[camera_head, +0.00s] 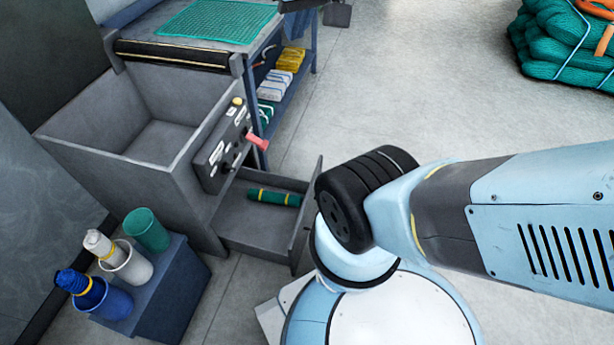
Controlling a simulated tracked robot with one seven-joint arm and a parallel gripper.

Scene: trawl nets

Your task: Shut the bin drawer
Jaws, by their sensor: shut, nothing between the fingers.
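The grey bin (75,160) stands at the left, open at the top. Its drawer (245,235) is pulled out to the right from the lower part of the bin. A green roll with yellow bands (273,197) lies inside the drawer. The drawer's front panel (302,220) stands upright at the right end, close to my arm in the picture. My arm's links come in from the right, and a dark joint of mine overlaps the view just right of the panel. My gripper does not show. Whether my arm touches the drawer cannot be told.
A control panel (222,148) with a red handle (257,140) sits on the bin above the drawer. A blue-grey stand (185,295) with several cups is at the lower left. A workbench with a green net (220,20) stands behind. Net bundles (550,45) lie far right; the floor between is clear.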

